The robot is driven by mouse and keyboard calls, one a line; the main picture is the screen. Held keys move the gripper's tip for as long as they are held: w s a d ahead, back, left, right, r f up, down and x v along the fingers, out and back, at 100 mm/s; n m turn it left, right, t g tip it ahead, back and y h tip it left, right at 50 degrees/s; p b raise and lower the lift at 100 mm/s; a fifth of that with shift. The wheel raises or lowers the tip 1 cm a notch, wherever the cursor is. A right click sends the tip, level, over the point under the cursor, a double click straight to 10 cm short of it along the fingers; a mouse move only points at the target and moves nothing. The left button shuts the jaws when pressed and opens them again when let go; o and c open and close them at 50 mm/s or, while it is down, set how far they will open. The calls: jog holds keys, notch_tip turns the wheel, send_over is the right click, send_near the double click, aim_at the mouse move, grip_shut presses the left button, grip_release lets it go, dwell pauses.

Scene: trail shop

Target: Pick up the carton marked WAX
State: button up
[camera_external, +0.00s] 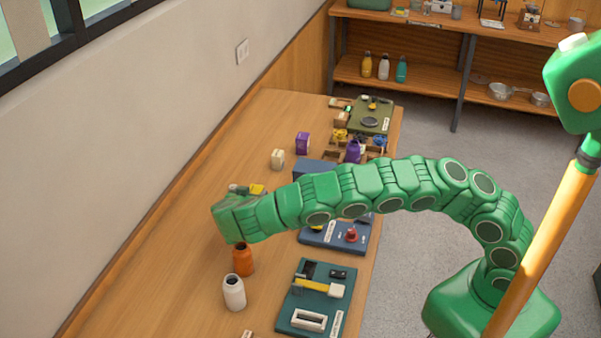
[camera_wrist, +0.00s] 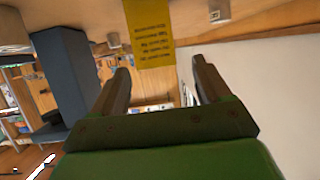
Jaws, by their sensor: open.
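I cannot read the word WAX on any carton. In the external view a purple carton (camera_external: 302,143) and a small cream carton (camera_external: 277,159) stand on the wooden table, beyond my arm. A yellow piece with dark lines of print (camera_wrist: 152,32) shows in the wrist view, ahead of my gripper and between the lines of its fingers; its print is too blurred to read. My gripper (camera_wrist: 163,85) is open, its two dark fingers apart with nothing held between them. In the external view my arm's end hides most of the gripper. A yellow patch (camera_external: 257,189) shows beside it.
An orange bottle (camera_external: 243,260) and a white bottle (camera_external: 234,292) stand close below my arm's end. A teal tray (camera_external: 283,322) with tools, a blue tray (camera_external: 345,245) and a green tray (camera_external: 383,108) line the right edge. The left strip of table by the wall is clear.

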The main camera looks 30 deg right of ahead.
aim_at(255, 191)
jog(key=shift+x, duration=3.1)
jog(key=shift+s+f, duration=0.1)
jog(key=c, duration=1.1)
